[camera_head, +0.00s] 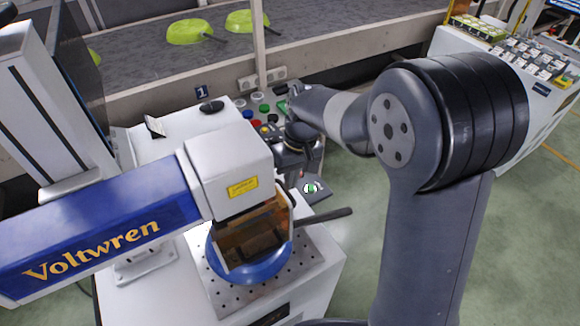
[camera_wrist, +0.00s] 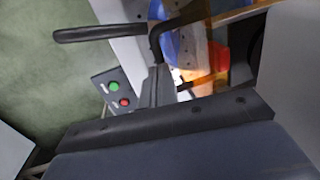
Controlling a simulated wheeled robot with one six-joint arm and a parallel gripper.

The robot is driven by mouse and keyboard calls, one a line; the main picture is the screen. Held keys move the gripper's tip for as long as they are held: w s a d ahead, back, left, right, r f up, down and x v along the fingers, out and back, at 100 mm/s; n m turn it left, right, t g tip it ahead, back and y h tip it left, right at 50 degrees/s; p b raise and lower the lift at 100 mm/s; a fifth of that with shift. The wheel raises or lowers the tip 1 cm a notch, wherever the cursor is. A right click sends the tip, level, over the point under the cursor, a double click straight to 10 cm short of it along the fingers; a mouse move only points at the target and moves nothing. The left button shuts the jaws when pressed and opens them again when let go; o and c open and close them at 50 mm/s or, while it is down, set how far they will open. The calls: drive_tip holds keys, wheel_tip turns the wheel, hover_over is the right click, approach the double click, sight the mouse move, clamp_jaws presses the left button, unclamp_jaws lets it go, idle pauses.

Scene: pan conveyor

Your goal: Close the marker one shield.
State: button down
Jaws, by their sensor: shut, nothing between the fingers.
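Marker one is the white and blue Voltwren machine (camera_head: 228,165) beside the "1" sign. Its amber see-through shield (camera_head: 270,218) is below the marker head, over a blue pan (camera_head: 250,272). The shield's amber edge also shows in the wrist view (camera_wrist: 205,82), beside a dark bent bar (camera_wrist: 160,42). I cannot tell how far the shield stands open. My gripper (camera_head: 297,180) is shut and empty, just right of the marker head and shield. In the wrist view its fingers (camera_wrist: 158,82) point towards the bent bar. I cannot tell whether they touch it.
The pan's dark handle (camera_head: 325,216) sticks out to the right; it also shows in the wrist view (camera_wrist: 98,33). A button box (camera_head: 313,188) with a green button stands close to my gripper. Green pans (camera_head: 190,32) lie on the conveyor behind.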

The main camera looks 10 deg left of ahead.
wheel_tip(320, 180, up, 12)
drive_tip(key=w+d, duration=0.1)
drive_tip(key=shift+w+d+r, duration=0.25)
drive_tip(key=shift+d, duration=0.15)
wheel_tip(320, 180, down, 13)
drive_tip(key=s+a+b, duration=0.1)
drive_tip(key=a, duration=0.1)
drive_tip(key=shift+s+f+b, duration=0.15)
drive_tip(key=shift+s+b, duration=0.05)
drive_tip(key=shift+b, duration=0.2)
drive_tip(key=shift+d, duration=0.15)
